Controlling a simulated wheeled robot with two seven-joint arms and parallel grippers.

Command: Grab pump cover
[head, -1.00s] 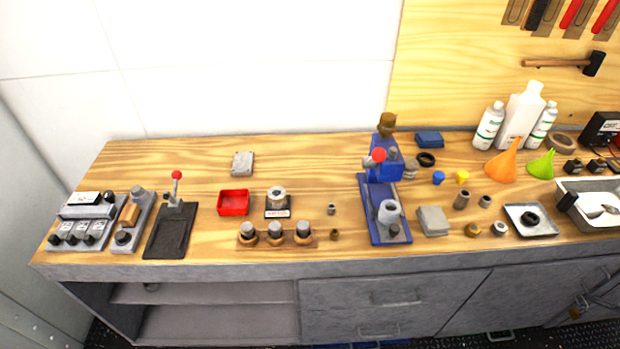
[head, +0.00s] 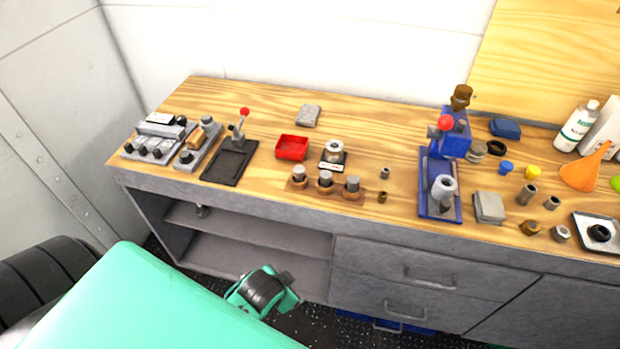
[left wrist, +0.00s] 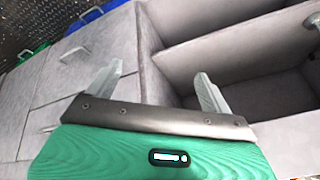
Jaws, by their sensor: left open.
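I cannot tell for sure which part is the pump cover. A small grey rectangular plate (head: 308,115) lies flat near the back of the wooden bench, behind the red tray. A larger grey square block (head: 488,207) lies right of the blue press and could also be it. My left gripper (left wrist: 156,82) is open and empty in the left wrist view, in front of the bench's grey drawers and open shelves. In the head view my green left arm reaches in low, below the bench top and apart from both parts. My right gripper is not in view.
The bench (head: 390,126) holds a red tray (head: 292,147), a black lever stand (head: 230,160), a blue press (head: 440,190), and a holder with three cylinders (head: 325,187). An orange funnel (head: 585,172) stands at right. The strip behind the red tray is mostly clear.

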